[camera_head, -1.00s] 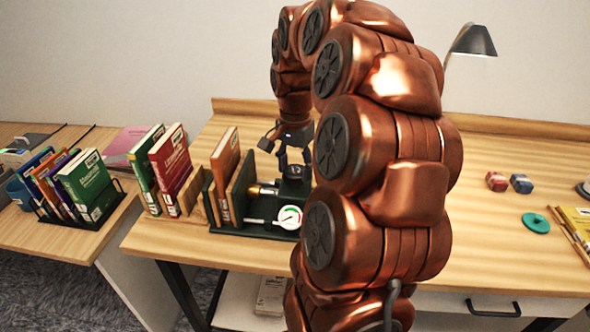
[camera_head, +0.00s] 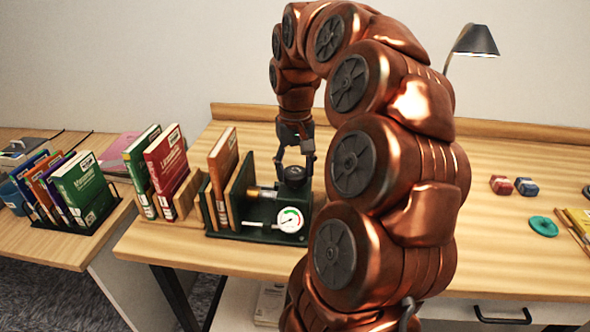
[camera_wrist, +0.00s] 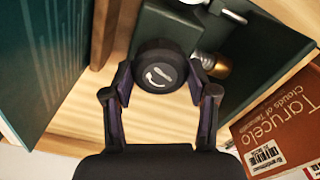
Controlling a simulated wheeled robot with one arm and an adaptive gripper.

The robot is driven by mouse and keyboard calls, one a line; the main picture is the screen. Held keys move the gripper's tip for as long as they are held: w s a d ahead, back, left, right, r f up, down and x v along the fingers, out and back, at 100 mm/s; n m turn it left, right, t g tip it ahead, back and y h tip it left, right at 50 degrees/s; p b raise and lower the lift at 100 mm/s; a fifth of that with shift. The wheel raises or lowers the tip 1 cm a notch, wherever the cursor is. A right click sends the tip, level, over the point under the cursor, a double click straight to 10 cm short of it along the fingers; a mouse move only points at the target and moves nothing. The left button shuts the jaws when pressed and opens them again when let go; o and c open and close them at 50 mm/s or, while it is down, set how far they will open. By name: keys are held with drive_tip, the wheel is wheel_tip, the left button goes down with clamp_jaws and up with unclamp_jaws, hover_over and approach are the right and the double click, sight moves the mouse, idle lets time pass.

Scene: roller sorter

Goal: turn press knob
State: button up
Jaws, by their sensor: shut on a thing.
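The press (camera_head: 268,237) is a dark green device on the table, with a brass plunger (camera_head: 262,192) and a round white gauge (camera_head: 290,219) with green and red marks. An orange-brown book stands in it between upright boards. The black round knob (camera_head: 295,173) is on the press's right part; in the wrist view the knob (camera_wrist: 158,66) shows a white curved mark on its face. My gripper (camera_wrist: 160,84) has its two fingers against opposite sides of the knob and is shut on it. In the head view my gripper (camera_head: 296,165) points down over the knob.
Green and red books (camera_head: 166,168) stand in a wooden holder left of the press. A black rack of books (camera_head: 85,200) is on the left table.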

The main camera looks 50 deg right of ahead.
sight(295, 171)
drive_tip(key=shift+n, duration=1)
drive_tip(key=o, duration=1.2)
drive_tip(key=shift+c, duration=0.2)
wheel_tip(295, 171, up, 12)
